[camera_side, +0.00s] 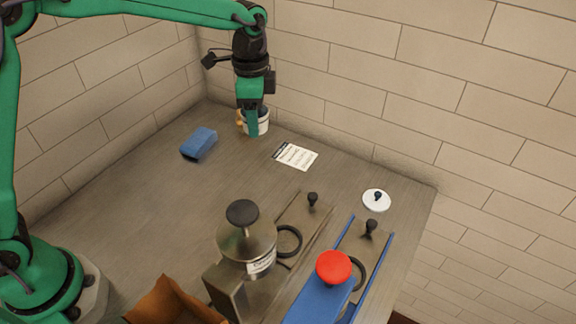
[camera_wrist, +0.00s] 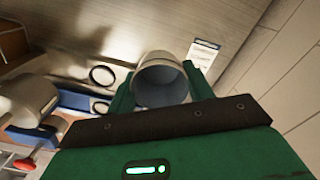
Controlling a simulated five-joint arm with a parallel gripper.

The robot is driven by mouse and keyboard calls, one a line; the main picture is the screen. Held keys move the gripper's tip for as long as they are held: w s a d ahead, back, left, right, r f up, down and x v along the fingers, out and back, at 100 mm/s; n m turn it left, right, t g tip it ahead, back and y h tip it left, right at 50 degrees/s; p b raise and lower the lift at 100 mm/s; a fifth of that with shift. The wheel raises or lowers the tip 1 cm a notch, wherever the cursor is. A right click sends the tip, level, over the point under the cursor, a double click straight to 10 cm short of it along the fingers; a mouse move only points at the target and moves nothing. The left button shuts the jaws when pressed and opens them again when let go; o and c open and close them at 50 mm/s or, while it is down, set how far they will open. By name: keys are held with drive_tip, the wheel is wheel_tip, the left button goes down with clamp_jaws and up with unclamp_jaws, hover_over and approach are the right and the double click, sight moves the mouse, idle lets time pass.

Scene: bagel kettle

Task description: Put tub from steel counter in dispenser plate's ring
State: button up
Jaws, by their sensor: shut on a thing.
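The tub (camera_side: 264,124) is a small white, round, open-topped vessel at the back of the steel counter (camera_side: 130,210). My gripper (camera_side: 253,120) is shut on it, with a green finger in front of it. In the wrist view the tub (camera_wrist: 160,70) sits between both fingers of my gripper (camera_wrist: 160,90), its open mouth facing the camera. I cannot tell whether its base touches the counter. A dark ring (camera_side: 288,241) lies on a plate beside the steel dispenser (camera_side: 247,245). A second dark ring (camera_side: 357,272) lies on the blue-railed plate beside the red-knobbed blue device. Both rings look empty.
A blue sponge (camera_side: 199,143) lies left of the tub and a printed card (camera_side: 296,156) to its right. A white lid (camera_side: 376,200) lies near the right edge. Black knobs (camera_side: 312,201) stand up on the plates. A brown box (camera_side: 170,302) is in front. The counter's middle is clear.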

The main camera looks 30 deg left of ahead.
drive_tip(key=d+f+m, duration=0.2)
drive_tip(key=d+m, duration=0.6)
drive_tip(key=d, duration=0.2)
drive_tip(key=d+f+m, duration=0.3)
drive_tip(key=d+m, duration=0.4)
drive_tip(key=d, duration=0.4)
drive_tip(key=shift+s+d+f+m, duration=0.2)
drive_tip(key=shift+d+f+m, duration=0.1)
drive_tip(key=shift+f+m, duration=0.1)
drive_tip(key=shift+w+a, duration=0.1)
hover_over(333, 181)
wheel_tip(333, 181, down, 7)
wheel_tip(333, 181, down, 2)
drive_tip(key=shift+f, duration=0.8)
drive_tip(key=shift+f, duration=0.15)
drive_tip(key=o, duration=0.9)
drive_tip(key=shift+o, duration=0.2)
